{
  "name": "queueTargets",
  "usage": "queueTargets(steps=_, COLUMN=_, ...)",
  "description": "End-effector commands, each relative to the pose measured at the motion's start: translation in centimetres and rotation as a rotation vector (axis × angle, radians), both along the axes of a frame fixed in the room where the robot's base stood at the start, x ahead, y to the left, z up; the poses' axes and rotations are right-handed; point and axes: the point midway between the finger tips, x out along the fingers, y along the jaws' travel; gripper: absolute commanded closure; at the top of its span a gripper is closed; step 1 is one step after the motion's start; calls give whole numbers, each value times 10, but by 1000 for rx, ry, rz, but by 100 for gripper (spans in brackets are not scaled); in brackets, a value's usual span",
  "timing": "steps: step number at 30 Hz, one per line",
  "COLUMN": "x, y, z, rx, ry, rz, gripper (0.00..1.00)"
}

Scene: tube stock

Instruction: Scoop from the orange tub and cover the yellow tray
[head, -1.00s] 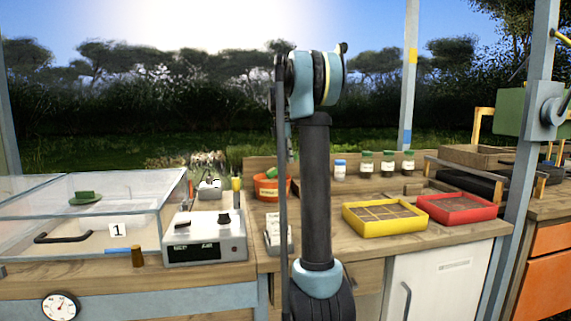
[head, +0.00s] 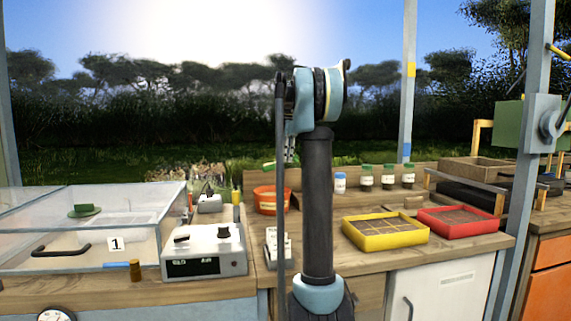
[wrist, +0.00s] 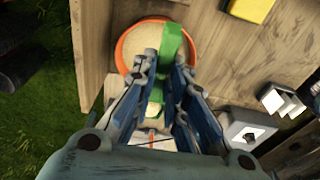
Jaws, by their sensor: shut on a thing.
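The orange tub (head: 263,197) stands on the bench left of my arm. In the wrist view the tub (wrist: 121,50) holds a pale, sandy material. My gripper (wrist: 164,68) is shut on a green scoop (wrist: 172,42), which is over the tub in that view. In the head view only a bit of the scoop (head: 268,165) shows, above the tub's rim; my arm hides the rest. What the scoop carries cannot be told. The yellow tray (head: 386,242) lies to the right, divided into compartments with brown material inside. Its corner shows in the wrist view (wrist: 250,9).
A red tray (head: 460,232) sits right beside the yellow tray. Several green- and blue-capped jars (head: 366,178) stand behind them. A white scale-like device (head: 205,252) and a clear box (head: 95,235) are on the left. A small rack (head: 278,248) stands near my arm.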

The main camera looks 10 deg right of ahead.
Motion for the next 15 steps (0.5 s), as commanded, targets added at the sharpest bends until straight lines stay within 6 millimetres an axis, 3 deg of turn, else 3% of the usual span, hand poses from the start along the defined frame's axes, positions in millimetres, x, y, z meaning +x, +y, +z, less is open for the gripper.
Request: queueTargets(steps=15, x=0, y=-1, z=30, rx=123, ry=4, rz=-2, gripper=100)
